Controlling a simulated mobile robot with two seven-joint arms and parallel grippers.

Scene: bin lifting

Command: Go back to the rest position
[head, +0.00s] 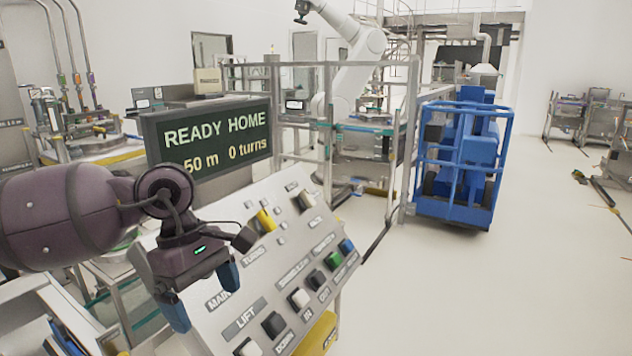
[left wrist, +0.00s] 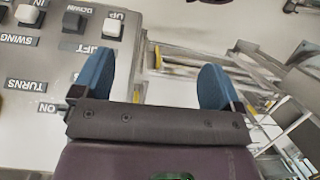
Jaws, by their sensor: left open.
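My left gripper (head: 204,294) is open and empty, with its blue fingertips over the left part of the slanted grey control panel (head: 232,302). In the left wrist view the two blue fingers of the left gripper (left wrist: 154,68) stand wide apart with nothing between them. The panel's labelled buttons (left wrist: 85,30) lie left of the fingers there. The dark display (head: 208,140) above the panel reads "READY HOME", with "50 m" and "0 turns" below. Whether the fingers touch the panel cannot be told. My right gripper is not in view.
The panel carries a yellow switch (head: 264,220), a green button (head: 333,260) and a blue button (head: 347,246). A blue cage-like bin (head: 463,165) stands beyond, beside metal railings and a white robot arm (head: 352,70).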

